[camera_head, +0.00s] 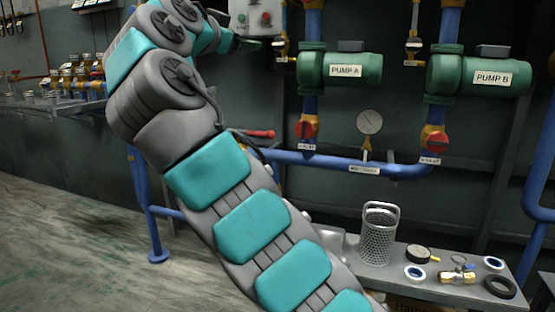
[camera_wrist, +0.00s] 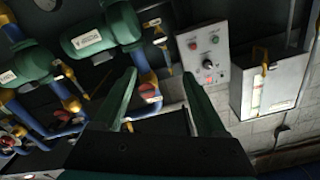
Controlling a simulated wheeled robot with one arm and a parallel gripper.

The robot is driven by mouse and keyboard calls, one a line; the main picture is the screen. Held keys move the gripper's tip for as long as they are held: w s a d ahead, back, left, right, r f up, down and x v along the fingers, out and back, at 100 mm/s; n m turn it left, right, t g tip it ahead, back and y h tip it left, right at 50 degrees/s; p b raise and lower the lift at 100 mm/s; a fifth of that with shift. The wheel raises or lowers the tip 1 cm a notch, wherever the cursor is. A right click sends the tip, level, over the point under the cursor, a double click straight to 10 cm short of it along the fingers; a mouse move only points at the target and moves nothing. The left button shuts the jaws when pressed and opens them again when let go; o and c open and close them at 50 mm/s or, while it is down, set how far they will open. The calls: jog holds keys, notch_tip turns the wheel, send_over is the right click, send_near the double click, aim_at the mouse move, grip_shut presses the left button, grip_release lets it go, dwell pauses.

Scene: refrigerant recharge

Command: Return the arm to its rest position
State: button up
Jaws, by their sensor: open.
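My arm, grey with teal pads, reaches from the bottom of the head view up to the upper left. My gripper (camera_wrist: 158,97) shows in the wrist view with its two dark green fingers spread apart and nothing between them. In the head view only a small part of the gripper shows near the control box (camera_head: 257,17), partly hidden by the wrist. In the wrist view the control box (camera_wrist: 203,54) with its buttons and knob lies beyond the fingers. I cannot tell the exact distance between them.
Pump A (camera_head: 340,70) and pump B (camera_head: 478,75) hang on blue pipes with red valves. A gauge (camera_head: 369,122) sits between them. A bench (camera_head: 395,283) at lower right bears a wire basket (camera_head: 379,235) and small parts. The floor (camera_head: 70,240) there is clear.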

jog(key=d+f+n+g+h, duration=0.1)
jog(key=d+f+g, duration=0.3)
jog(key=d, duration=0.5)
jog(key=d+f+n+g+h, duration=0.2)
jog(key=d+f+g, duration=0.1)
jog(key=d+f, duration=0.55)
jog(key=s+d+f+n+g+y, duration=0.15)
jog(key=s+d+f+g, duration=0.25)
jog(key=s+d+f, duration=0.7)
jog(key=s+d+f+n+g+y, duration=0.2)
jog(key=s+f+g+y, duration=0.2)
jog(key=s+f, duration=1.2)
jog(key=s+a+f+n+g+y, duration=0.15)
jog(key=s+a+f, duration=0.25)
jog(key=s+f, duration=0.4)
jog(key=s+a+f+n+g+y, duration=0.1)
jog(key=s+a+f+g+y, duration=0.15)
jog(key=s+f, duration=0.5)
notch_tip(320, 180, up, 14)
jog(key=s+p, duration=0.2)
jog(key=p, duration=1)
jog(key=shift+a, duration=0.4)
jog(key=shift+f, duration=0.1)
jog(key=shift+c, duration=0.3)
